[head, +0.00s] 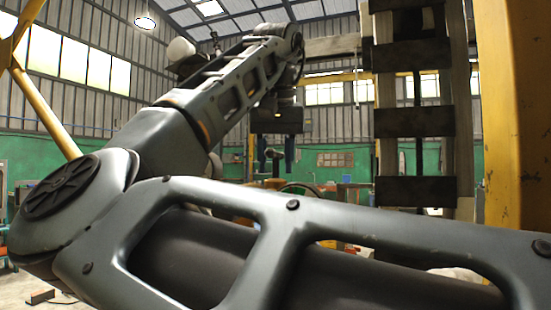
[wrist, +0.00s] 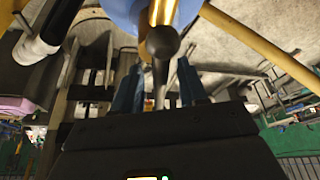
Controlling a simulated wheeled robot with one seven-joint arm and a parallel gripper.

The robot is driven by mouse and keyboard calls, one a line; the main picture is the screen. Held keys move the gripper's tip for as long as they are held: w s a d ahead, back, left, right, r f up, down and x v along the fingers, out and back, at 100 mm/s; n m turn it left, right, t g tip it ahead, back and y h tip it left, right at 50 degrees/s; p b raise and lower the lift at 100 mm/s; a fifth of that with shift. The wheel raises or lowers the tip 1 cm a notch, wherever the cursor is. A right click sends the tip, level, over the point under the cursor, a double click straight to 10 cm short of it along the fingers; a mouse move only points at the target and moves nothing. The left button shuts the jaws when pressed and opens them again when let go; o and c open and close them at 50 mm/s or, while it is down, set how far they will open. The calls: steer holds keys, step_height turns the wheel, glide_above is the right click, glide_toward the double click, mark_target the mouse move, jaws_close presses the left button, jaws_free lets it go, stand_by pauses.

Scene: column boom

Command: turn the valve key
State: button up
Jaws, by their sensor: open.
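My gripper (head: 289,168) hangs below my dark wrist in the head view, its blue fingers pointing down. The wrist view shows the two blue fingers of my gripper (wrist: 157,82) apart, with a gap between them.
My own arm links fill much of the head view and hide the floor and workbench area. A dark curved rim, perhaps a handwheel (head: 300,187), shows behind them. A yellow column (head: 515,120) stands close on the right, beside a timber frame with dark plates (head: 413,122).

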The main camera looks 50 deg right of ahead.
jaws_close()
stand_by(1.4)
jaws_free()
steer(key=shift+r, duration=0.1)
steer(key=shift+b+v, duration=0.45)
steer(key=shift+v, duration=3.4)
